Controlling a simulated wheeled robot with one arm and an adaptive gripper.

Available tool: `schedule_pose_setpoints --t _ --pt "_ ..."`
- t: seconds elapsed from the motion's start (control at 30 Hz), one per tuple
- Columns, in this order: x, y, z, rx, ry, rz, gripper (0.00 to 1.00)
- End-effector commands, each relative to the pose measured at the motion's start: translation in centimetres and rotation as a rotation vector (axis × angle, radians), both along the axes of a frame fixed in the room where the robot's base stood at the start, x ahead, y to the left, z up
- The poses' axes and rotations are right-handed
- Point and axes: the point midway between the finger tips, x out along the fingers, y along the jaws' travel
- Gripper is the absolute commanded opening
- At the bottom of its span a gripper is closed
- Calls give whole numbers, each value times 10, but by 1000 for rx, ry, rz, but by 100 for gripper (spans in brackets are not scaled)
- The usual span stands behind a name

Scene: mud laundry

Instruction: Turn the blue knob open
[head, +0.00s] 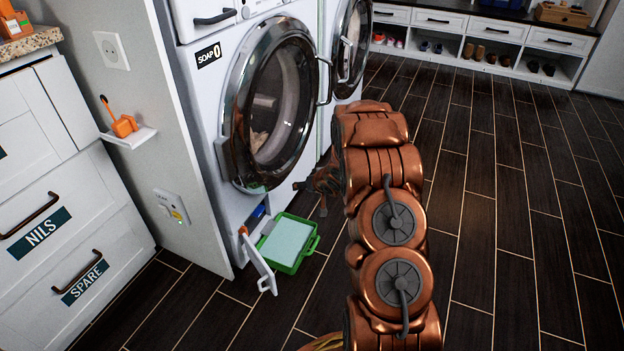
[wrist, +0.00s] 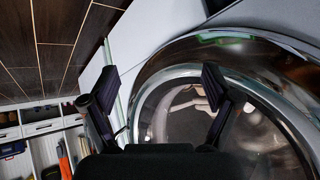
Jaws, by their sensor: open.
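The blue knob (head: 258,211) shows small and partly shaded inside the open low compartment at the foot of the front washer (head: 212,145). The compartment's white flap (head: 258,262) hangs open. My gripper (head: 300,186) is by the lower right of the washer's round door (head: 270,110), above and to the right of the knob and apart from it. In the wrist view, my gripper (wrist: 160,88) has its fingers spread with nothing between them, facing the round door glass (wrist: 205,115). The knob does not show in the wrist view.
A green tray (head: 312,243) with a pale blue inside lies on the dark floor below the knob. A wall shelf (head: 130,137) holds an orange item (head: 124,125). White drawers (head: 45,230) stand at left. A second machine stands behind. The floor at right is clear.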

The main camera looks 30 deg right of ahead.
Motion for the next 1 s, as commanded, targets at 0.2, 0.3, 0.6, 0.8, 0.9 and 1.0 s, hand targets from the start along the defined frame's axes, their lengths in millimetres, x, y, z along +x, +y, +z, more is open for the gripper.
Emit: schedule_pose_setpoints --t 0.2,0.3,0.6,0.8,0.9,1.0 --pt "-9 1 26 -56 50 -17 88" --pt "-14 0 33 -75 70 -25 88" --pt "-19 1 44 -98 92 -32 88" --pt "-19 1 44 -98 94 -33 88" --pt "-19 1 43 -98 94 -33 88" --pt "-19 1 43 -98 94 -33 88"
